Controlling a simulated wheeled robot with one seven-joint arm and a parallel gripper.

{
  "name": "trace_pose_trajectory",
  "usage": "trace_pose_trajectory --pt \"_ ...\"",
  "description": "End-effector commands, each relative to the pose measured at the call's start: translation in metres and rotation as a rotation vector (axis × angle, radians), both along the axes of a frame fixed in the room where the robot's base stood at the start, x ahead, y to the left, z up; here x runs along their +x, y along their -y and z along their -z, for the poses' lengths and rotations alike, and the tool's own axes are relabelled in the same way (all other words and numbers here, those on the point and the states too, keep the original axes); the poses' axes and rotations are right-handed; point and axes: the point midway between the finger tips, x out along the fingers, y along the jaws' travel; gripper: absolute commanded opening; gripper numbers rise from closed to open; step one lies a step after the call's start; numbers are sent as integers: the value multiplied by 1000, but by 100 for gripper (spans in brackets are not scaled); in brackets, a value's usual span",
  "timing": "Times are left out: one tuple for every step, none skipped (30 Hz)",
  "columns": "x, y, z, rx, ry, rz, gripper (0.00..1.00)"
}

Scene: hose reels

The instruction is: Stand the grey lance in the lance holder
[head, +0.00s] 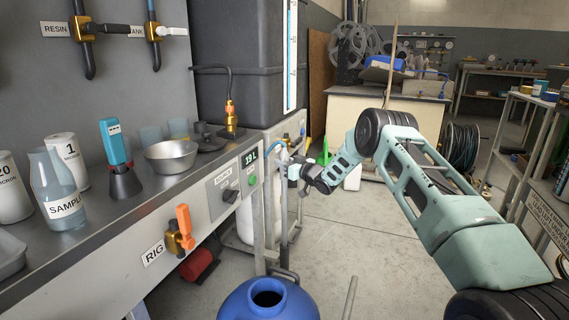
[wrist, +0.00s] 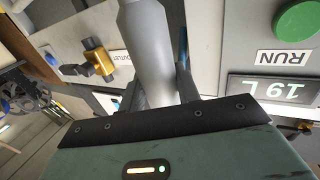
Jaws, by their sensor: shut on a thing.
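My gripper (head: 291,172) is at the end of the arm, near the right end of the bench. It is shut on a smooth grey, rounded body, which I take to be the grey lance (wrist: 148,60). In the wrist view the lance stands between the fingers and runs to the top edge. In the head view a grey upright tube (head: 284,225) shows below my gripper; I cannot tell whether it is part of the lance or a fixed pipe. I cannot pick out the lance holder with certainty.
A blue drum (head: 238,302) with an open neck stands on the floor in front. The bench (head: 120,228) on the left carries bottles, a bowl (head: 172,157) and valves. A grey rod (head: 350,297) shows low in the picture. The floor to the right is mostly clear.

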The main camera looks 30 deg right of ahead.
Motion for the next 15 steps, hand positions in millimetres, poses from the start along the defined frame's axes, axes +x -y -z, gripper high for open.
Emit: trace_pose_trajectory --pt "0 0 -1 0 2 0 0" --pt "0 0 -1 0 2 0 41" --pt "0 0 -1 0 2 0 52" --pt "0 0 -1 0 2 0 58" --pt "0 0 -1 0 2 0 58" --pt "0 0 -1 0 1 0 58" --pt "0 0 -1 0 1 0 58" --pt "0 0 -1 0 1 0 58" --pt "0 0 -1 0 1 0 58" --pt "0 0 0 0 1 0 58" --pt "0 0 1 0 -2 0 58" --pt "-1 0 1 0 -2 0 58" --pt "-1 0 1 0 -2 0 58" --pt "-2 1 1 0 -2 0 58" --pt "-5 2 1 0 -3 1 58"
